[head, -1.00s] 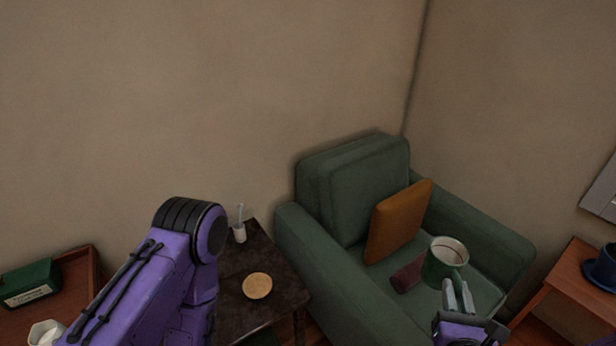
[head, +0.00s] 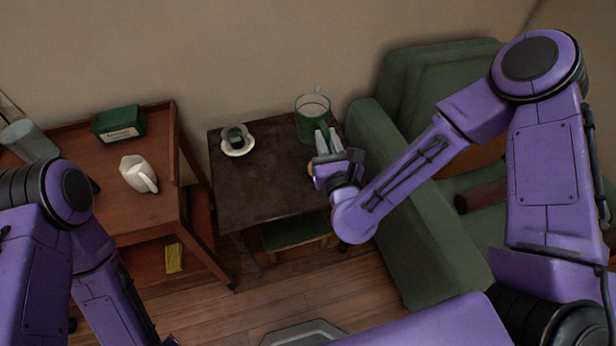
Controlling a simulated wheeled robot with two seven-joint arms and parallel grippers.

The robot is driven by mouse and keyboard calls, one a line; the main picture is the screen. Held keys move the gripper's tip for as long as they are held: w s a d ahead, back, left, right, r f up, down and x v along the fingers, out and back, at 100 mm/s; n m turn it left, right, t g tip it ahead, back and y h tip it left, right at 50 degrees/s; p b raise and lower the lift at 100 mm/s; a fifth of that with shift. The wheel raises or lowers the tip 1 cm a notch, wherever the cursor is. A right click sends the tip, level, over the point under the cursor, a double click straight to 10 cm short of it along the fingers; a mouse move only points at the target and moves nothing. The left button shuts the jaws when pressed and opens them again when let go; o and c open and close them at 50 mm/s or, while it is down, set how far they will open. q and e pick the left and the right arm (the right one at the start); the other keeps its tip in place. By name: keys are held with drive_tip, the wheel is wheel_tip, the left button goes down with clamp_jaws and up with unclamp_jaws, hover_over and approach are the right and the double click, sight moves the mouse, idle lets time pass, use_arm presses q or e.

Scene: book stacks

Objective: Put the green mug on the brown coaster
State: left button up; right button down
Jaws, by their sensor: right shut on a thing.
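The green mug (head: 312,122) is upright at the back right of the dark side table (head: 262,195). My right gripper (head: 322,138) is shut on the mug from the near side. I cannot tell whether the mug touches the table. A sliver of tan (head: 310,168), likely the brown coaster, shows beside my right gripper, which hides most of it. The mug appears farther back than this sliver. My left arm shows at the left, but its gripper is not in view.
A small dark cup on a white saucer (head: 238,149) stands at the table's back left. Left of it, a wooden cart (head: 160,190) bears a white pitcher (head: 134,172) and a green box (head: 118,125). A green armchair (head: 385,240) stands close on the right. The table's front is clear.

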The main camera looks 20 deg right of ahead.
drive_tip(key=a+f+m+h+b, duration=0.1)
drive_tip(key=a+f+h+b, duration=0.1)
drive_tip(key=a+f+b, duration=0.75)
drive_tip(key=shift+g, duration=0.3)
drive_tip(key=w+d+f, duration=0.2)
drive_tip(key=d+f, duration=0.2)
drive_tip(key=w+d+f+b, duration=0.1)
drive_tip(key=w+d+f, duration=0.1)
drive_tip(key=d+f, duration=0.2)
drive_tip(key=w+d+f+b, duration=0.1)
drive_tip(key=d+f, duration=0.3)
drive_tip(key=d, duration=0.2)
drive_tip(key=shift+w+d+f, duration=0.1)
drive_tip(key=shift+w+f, duration=0.15)
drive_tip(key=shift+w, duration=0.15)
drive_tip(key=shift+w+f, duration=0.1)
drive_tip(key=shift+f, duration=0.2)
use_arm(q)
wheel_tip(320, 180, down, 15)
drive_tip(key=shift+f, duration=0.2)
